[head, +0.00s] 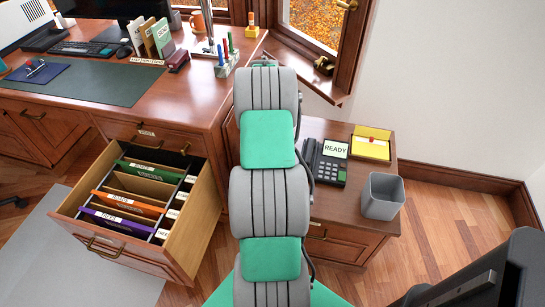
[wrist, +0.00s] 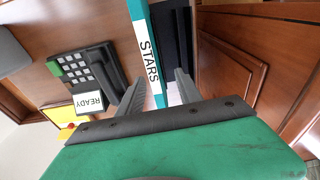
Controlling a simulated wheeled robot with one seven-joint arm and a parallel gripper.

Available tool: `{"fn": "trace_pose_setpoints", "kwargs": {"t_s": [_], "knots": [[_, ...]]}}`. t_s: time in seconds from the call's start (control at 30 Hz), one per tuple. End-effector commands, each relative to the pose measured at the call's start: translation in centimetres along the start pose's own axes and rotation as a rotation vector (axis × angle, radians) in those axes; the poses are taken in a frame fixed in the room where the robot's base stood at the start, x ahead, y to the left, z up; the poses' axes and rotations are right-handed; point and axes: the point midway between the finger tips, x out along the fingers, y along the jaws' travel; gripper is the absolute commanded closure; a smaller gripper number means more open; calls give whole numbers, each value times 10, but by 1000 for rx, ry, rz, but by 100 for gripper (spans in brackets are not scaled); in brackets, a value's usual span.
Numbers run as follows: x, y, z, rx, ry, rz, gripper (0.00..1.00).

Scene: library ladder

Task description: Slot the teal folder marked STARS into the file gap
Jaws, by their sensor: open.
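The teal folder (wrist: 136,10) with the white STARS label (wrist: 149,60) stands edge-on in the wrist view. Its lower end lies between the two fingers of my gripper (wrist: 160,95), which is open. In the head view my arm hides the gripper and this folder.
A dark slotted part (wrist: 175,40) is beside the teal folder. A phone (head: 325,162), a READY card (head: 335,149), a yellow tray (head: 371,143) and a grey bin (head: 383,195) are right of my arm. The desk (head: 90,82) stands above the drawer.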

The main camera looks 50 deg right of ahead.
Motion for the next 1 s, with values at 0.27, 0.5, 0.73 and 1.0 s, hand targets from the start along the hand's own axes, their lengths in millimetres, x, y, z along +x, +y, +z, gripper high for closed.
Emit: {"fn": "trace_pose_setpoints", "kwargs": {"t_s": [0.27,0.5,0.73,1.0], "knots": [[40,14,-7,34,-4,5,58],[82,13,-4,32,-5,5,58],[91,13,-5,32,-1,3,58],[91,13,-5,31,-2,4,74]]}}
